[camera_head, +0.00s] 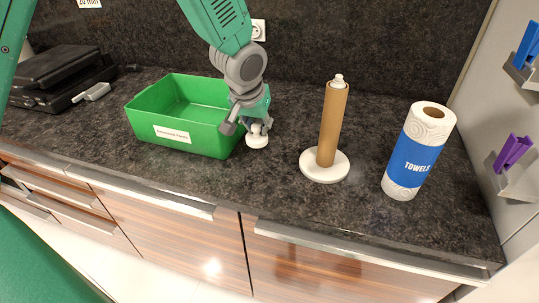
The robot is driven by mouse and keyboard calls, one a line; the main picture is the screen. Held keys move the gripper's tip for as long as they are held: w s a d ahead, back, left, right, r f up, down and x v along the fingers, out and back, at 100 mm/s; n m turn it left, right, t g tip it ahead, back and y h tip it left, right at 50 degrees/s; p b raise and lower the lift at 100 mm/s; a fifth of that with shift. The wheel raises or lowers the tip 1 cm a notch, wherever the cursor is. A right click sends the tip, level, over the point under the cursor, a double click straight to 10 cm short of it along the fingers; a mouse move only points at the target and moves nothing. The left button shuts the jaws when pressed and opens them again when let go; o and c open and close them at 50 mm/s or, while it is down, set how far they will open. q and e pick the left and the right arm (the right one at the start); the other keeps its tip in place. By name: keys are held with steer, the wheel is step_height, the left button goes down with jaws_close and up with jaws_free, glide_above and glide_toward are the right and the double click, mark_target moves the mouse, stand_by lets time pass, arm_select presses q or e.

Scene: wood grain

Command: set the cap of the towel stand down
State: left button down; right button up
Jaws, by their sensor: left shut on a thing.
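The white cap (257,140) is small and round. My left gripper (257,127) is shut on it, pointing down just right of the green bin. The cap is at or just above the dark countertop; I cannot tell whether it touches. The towel stand (325,172) stands upright to the right, with a round white base. A bare brown cardboard tube (332,125) is on its post, and the white post tip shows above the tube. A full towel roll (416,155) with a blue "TOWELS" band stands further right. My right gripper is not in view.
The green bin (134,115), with a white label on its front, is close to my left gripper. A black appliance (60,75) is at the far left. Dark counter (285,185) is free in front of the stand. A wall with holders (515,165) bounds the right.

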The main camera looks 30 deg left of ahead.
mark_target(250, 137)
arm_select(q)
steer(key=f, duration=0.3)
steer(key=s+a+f, duration=0.1)
steer(key=f, duration=0.1)
steer(key=shift+a, duration=0.1)
steer(key=f, duration=0.1)
steer(key=d+f, duration=0.1)
steer(key=f, duration=0.2)
steer(key=shift+w+d+f, duration=0.1)
steer(key=shift+w+d, duration=0.1)
steer(key=shift+d, duration=0.05)
steer(key=shift+a+f, duration=0.2)
steer(key=shift+a, duration=0.3)
steer(key=c, duration=1.5)
jaws_free()
steer(key=shift+a, duration=0.15)
steer(key=shift+d, duration=0.4)
steer(key=shift+d+r, duration=0.15)
steer(key=shift+r, duration=0.35)
steer(key=v, duration=1)
steer(key=shift+s+a+r, duration=0.1)
steer(key=shift+s+a, duration=0.15)
steer(key=shift+a, duration=0.1)
steer(key=shift+s+d+r, duration=0.15)
steer(key=shift+d+r, duration=0.15)
steer(key=shift+r, duration=0.1)
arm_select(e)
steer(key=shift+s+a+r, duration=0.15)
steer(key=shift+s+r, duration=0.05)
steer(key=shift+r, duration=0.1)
